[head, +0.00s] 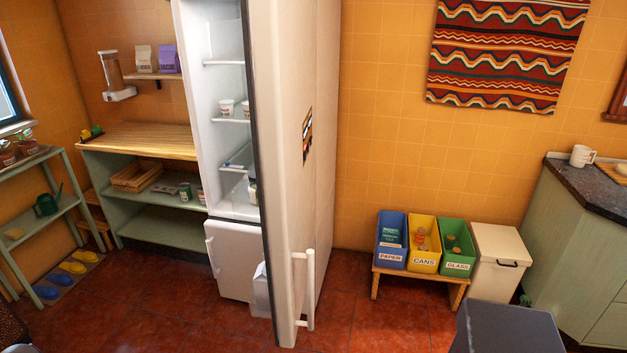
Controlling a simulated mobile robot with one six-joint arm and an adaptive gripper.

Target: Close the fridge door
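The white fridge (229,180) stands against the orange tiled wall, left of centre in the head view. Its tall upper door (292,130) is open and swung out toward me, seen nearly edge-on. A white vertical handle (309,290) is on the door's outer face, low in the picture. The lit interior shows shelves with white cups (227,107) and a jar near the door's inner side. The lower compartment front (228,255) appears shut and is partly hidden by the open door. My gripper is not in view.
Right of the door, a low wooden bench (459,291) holds blue, yellow and green recycling bins beside a white lidded bin (499,258). A counter (585,187) stands at far right. Shelving (150,142) is left of the fridge. Red floor (375,315) is clear right of the door.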

